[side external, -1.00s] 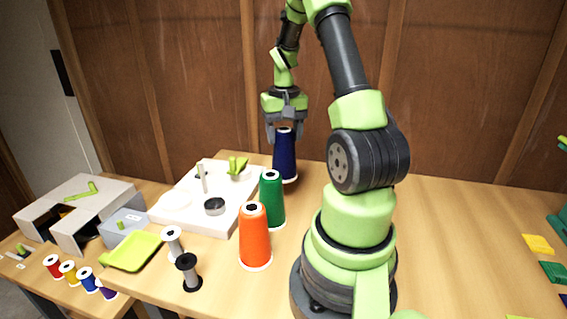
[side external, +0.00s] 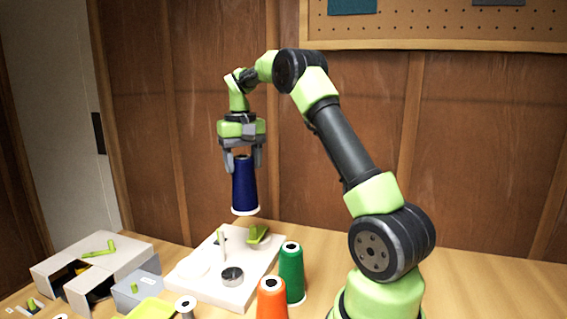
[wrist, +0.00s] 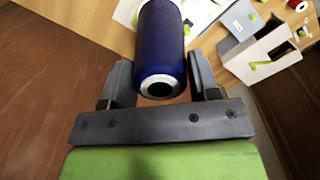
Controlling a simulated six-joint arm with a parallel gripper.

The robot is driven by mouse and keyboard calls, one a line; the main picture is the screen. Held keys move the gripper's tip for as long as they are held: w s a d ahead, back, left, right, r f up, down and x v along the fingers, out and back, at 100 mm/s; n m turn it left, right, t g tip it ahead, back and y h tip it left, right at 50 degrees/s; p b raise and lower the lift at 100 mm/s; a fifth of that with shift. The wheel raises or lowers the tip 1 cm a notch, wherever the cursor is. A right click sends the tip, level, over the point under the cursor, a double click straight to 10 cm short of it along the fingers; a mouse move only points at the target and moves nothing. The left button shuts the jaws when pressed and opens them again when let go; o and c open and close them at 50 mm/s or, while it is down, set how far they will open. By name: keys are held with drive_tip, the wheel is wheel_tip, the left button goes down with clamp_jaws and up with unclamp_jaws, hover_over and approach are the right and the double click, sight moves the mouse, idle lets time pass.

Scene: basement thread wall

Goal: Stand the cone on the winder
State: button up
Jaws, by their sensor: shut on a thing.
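My gripper (side external: 243,165) is shut on the dark blue cone (side external: 245,190), one finger on each side of its narrow top. The cone hangs upright in the air, above the back of the white winder board (side external: 262,259) and clear of it. In the wrist view the cone (wrist: 160,40) sits between the two fingers, its hollow top end facing the camera. The winder board carries a thin upright post (side external: 222,246), a dark round cup (side external: 232,276), a pale disc (side external: 195,263) and a green lever part (side external: 258,235).
A green cone (side external: 291,275) and an orange cone (side external: 271,300) stand on the table right of the board. A grey open-fronted box (side external: 95,262) and a smaller blue-grey box (side external: 137,288) stand at left. A light green tray (side external: 150,310) is at the bottom edge.

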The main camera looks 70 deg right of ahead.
drive_tip(key=w+a+n, duration=0.3)
drive_tip(key=w+a, duration=0.6)
drive_tip(key=a, duration=0.1)
wheel_tip(320, 180, down, 9)
drive_tip(key=shift+w, duration=0.15)
drive_tip(key=shift+d+f, duration=0.1)
drive_tip(key=shift+f, duration=0.05)
idle(0.5)
drive_tip(key=shift+f, duration=1.6)
drive_tip(key=o, duration=0.9)
